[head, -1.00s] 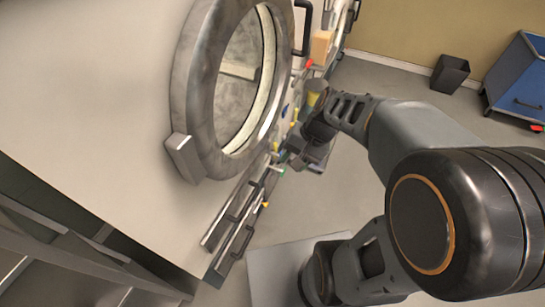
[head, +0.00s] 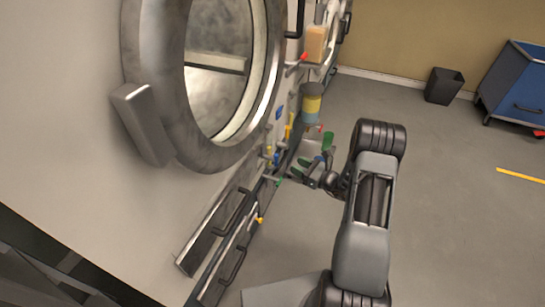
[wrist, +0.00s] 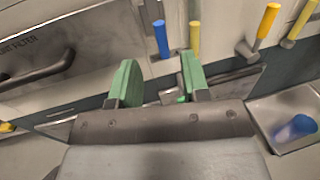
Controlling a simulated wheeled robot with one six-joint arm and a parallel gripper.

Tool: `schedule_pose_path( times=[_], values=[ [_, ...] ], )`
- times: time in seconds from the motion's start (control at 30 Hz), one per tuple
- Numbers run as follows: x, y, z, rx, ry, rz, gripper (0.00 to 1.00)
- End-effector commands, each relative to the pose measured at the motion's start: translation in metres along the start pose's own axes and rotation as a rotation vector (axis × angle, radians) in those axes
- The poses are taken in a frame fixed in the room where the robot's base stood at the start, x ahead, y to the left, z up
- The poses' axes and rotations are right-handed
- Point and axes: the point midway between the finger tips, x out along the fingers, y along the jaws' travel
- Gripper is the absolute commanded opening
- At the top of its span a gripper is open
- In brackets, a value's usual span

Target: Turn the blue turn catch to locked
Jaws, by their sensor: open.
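A blue bar-shaped handle (wrist: 161,38), which looks like the blue turn catch, stands on the machine front in the wrist view, roughly upright with its lower end at a small mount. A small blue part in the head view (head: 276,158) appears to be the same catch. My gripper (wrist: 158,60) is open and empty, its two green fingers apart. The blue handle shows beyond the fingertips and between them, apart from both. In the head view my gripper (head: 314,152) is beside the machine's lower front. No lock marking is readable.
A yellow handle (wrist: 195,37) stands close right of the blue one, with another yellow handle (wrist: 267,22) farther right. A tray (wrist: 258,112) holding a blue object (wrist: 296,127) is at right. A dark bar handle (wrist: 38,68) is at left.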

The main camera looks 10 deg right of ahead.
Motion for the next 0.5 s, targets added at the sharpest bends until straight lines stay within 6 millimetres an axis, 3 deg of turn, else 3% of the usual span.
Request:
schedule_pose_path(
  times=[0.5],
  values=[
    [0.095, 0.002, -0.001, -0.003, 0.001, 0.005, 0.43]
  ],
)
